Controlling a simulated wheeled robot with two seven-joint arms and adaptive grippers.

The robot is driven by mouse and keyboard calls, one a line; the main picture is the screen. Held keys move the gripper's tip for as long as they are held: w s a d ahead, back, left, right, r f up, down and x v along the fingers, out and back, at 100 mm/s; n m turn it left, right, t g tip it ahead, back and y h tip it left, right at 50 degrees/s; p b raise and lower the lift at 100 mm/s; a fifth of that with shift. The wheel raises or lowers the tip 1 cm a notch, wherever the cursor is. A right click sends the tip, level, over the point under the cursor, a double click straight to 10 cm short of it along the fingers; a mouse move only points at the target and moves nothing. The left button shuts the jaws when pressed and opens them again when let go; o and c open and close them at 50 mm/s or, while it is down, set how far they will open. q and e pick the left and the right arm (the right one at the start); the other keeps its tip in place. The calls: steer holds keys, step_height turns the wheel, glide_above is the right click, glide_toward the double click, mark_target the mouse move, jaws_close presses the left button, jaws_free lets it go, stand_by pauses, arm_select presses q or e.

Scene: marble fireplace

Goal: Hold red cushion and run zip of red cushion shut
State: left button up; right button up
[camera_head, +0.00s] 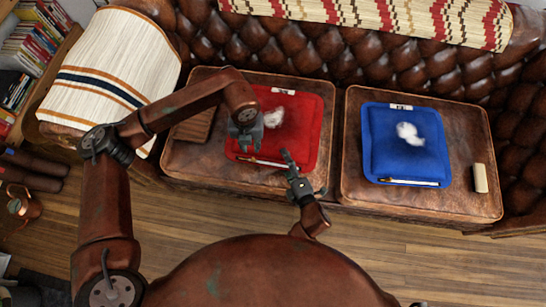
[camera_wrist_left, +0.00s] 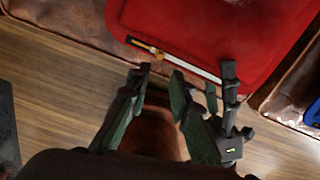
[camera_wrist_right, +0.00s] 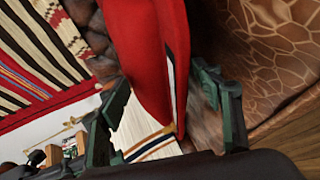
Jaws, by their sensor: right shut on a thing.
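The red cushion (camera_head: 308,112) lies on the left leather seat, with a tuft of white stuffing (camera_head: 274,118) on top. Its zip (camera_head: 262,162) runs along the front edge, with a gold-coloured slider (camera_wrist_left: 146,47) at the left end in the left wrist view and a pale strip to the right. My left gripper (camera_head: 246,130) is over the cushion's left part, open, with empty space between its fingers (camera_wrist_left: 160,78). My right gripper (camera_head: 292,168) is at the front edge by the zip's right end, shut on the cushion, which shows between its fingers (camera_wrist_right: 160,90).
A blue cushion (camera_head: 390,150) with white stuffing and its own zip lies on the right seat, with a small cream block (camera_head: 479,178) beside it. A brown leather item (camera_head: 195,124) lies left of the red cushion. Wooden floor (camera_head: 400,250) is clear in front.

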arm_select(q)
steer(key=shift+f, duration=0.15)
steer(key=c, duration=0.3)
steer(key=shift+s+a+f+m+g+h, duration=0.1)
steer(key=shift+a+f+m+g+h, duration=0.1)
steer(key=shift+m, duration=0.35)
steer(key=shift+s+a+f+m+g+h, duration=0.1)
steer(key=shift+a+m+g+h, duration=0.1)
steer(key=shift+m, duration=0.35)
jaws_close()
steer(key=m+g+h, duration=0.2)
steer(key=m+h, duration=0.4)
steer(key=m, duration=0.6)
glide_toward(251, 160)
step_height(251, 160, up, 2)
steer(key=s+a, duration=0.1)
steer(key=s, duration=0.1)
steer(key=w+a+m+t+h, duration=0.2)
steer(key=a+m, duration=0.4)
steer(key=a, duration=0.1)
steer(key=x, duration=0.9)
steer(key=shift+s+d+f, duration=0.1)
steer(key=shift+s+f, duration=0.05)
steer(key=shift+s, duration=0.25)
steer(key=d, duration=0.3)
steer(key=shift+s+d+f, duration=0.15)
steer(key=shift+d+f, duration=0.05)
steer(key=shift+d, duration=0.45)
